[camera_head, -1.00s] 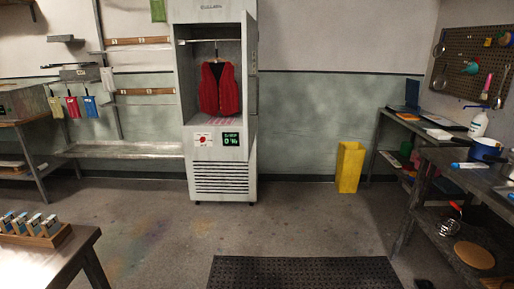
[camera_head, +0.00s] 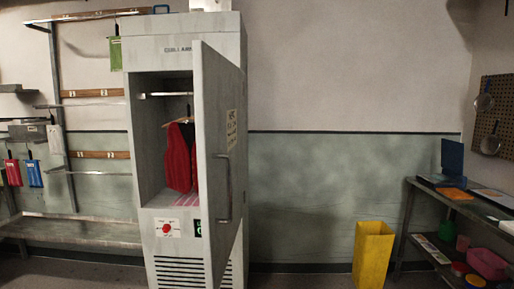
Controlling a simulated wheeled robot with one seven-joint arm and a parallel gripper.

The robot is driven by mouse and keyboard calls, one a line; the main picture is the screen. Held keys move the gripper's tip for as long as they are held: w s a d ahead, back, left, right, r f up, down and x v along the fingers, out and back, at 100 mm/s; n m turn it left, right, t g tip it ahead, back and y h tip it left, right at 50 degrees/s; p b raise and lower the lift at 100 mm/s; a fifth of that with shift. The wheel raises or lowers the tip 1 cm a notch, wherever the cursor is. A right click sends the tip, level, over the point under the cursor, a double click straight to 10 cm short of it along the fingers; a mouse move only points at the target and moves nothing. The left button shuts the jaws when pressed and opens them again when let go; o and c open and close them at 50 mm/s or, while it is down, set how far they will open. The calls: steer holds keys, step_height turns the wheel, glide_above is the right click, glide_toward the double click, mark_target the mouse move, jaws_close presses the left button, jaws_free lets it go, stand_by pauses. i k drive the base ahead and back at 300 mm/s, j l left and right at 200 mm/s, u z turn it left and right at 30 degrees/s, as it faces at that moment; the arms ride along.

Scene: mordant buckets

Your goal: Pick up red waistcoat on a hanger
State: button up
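The red waistcoat (camera_head: 179,158) hangs on a wooden hanger (camera_head: 176,120) inside the tall grey cabinet (camera_head: 157,199). The hanger is below a horizontal rail (camera_head: 165,94) near the top of the compartment. The cabinet door (camera_head: 222,170) stands open on the right side and hides the right part of the waistcoat. My gripper is not in view.
A yellow bin (camera_head: 373,255) stands on the floor right of the cabinet. A dark bench (camera_head: 415,188) with a blue laptop-like object (camera_head: 452,158) is at the right. Wall shelving with a long low shelf (camera_head: 75,232) is at the left. Floor near the cabinet shows little.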

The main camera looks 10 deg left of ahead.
mark_target(180, 157)
steer(key=i+l, duration=0.15)
steer(key=i, duration=0.95)
steer(key=i+l+u, duration=0.15)
steer(key=u, duration=0.2)
steer(key=i+l+u, duration=0.35)
steer(key=l+u, duration=0.2)
steer(key=u, duration=0.2)
steer(key=i+l+u, duration=0.15)
steer(key=i, duration=0.25)
steer(key=i+j, duration=0.15)
steer(key=i, duration=0.4)
steer(key=u, duration=1.5)
steer(key=j+u, duration=0.2)
steer(key=u, duration=0.2)
steer(key=j+u, duration=0.35)
steer(key=i+l, duration=0.05)
steer(key=l, duration=0.05)
